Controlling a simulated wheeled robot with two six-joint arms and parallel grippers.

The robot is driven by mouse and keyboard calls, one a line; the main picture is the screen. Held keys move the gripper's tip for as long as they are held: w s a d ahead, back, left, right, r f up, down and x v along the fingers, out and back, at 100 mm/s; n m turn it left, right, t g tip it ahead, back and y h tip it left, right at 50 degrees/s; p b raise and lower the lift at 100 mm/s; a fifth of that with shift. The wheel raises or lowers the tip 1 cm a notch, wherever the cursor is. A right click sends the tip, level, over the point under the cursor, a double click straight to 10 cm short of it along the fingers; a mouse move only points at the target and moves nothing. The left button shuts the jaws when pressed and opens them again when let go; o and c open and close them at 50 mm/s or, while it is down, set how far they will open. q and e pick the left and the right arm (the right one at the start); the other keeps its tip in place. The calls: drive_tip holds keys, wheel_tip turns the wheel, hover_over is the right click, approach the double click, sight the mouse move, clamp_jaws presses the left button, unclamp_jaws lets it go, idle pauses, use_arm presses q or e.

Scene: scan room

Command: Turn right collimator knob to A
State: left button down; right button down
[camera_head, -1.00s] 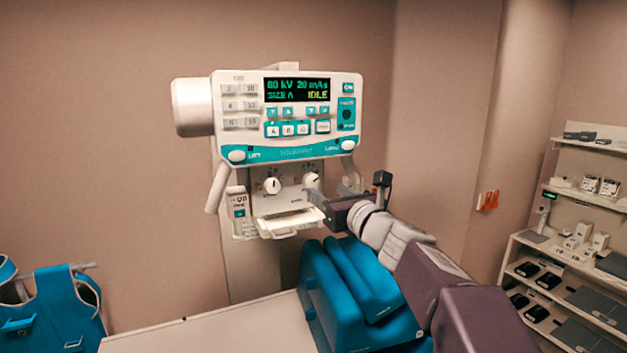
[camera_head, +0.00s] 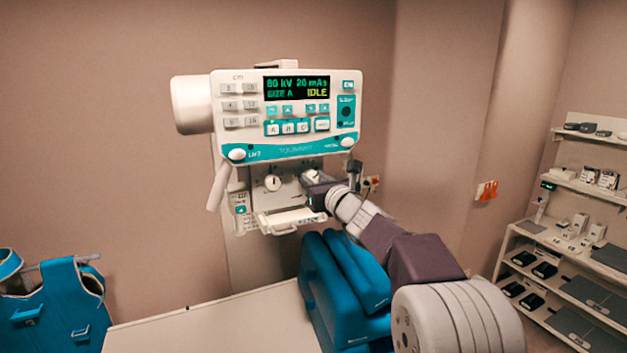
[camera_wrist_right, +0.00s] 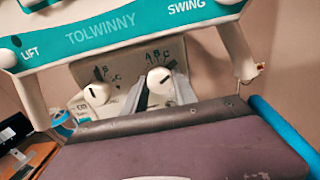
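The right collimator knob (camera_wrist_right: 160,82) is white with a dark pointer line, below the letters A, B and C on the collimator panel. The line looks tilted, but I cannot tell which letter it points to. My right gripper (camera_wrist_right: 160,92) has one grey finger on each side of this knob, spread about as wide as it; contact is unclear. In the head view my right gripper (camera_head: 315,187) partly covers the right knob (camera_head: 311,175). The left collimator knob (camera_head: 272,183) is uncovered, its pointer near upright. The display (camera_head: 297,88) reads SIZE A and IDLE. My left gripper is out of view.
The control panel (camera_head: 285,150) overhangs the knobs. A white ledge (camera_head: 290,220) juts out below them, and a handset (camera_head: 241,210) hangs at left. Blue padded blocks (camera_head: 340,285) stand under my right arm on a pale table (camera_head: 210,325). Shelves (camera_head: 560,250) stand far right.

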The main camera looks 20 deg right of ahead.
drive_tip(key=n+b, duration=0.8)
drive_tip(key=n, duration=0.3)
drive_tip(key=shift+f, duration=0.1)
drive_tip(key=shift+d+n+b, duration=0.1)
drive_tip(key=shift+n+b, duration=0.95)
drive_tip(key=shift+n, duration=1.15)
drive_tip(key=shift+r, duration=0.2)
drive_tip(key=c, duration=1)
unclamp_jaws()
drive_tip(key=shift+w, duration=0.1)
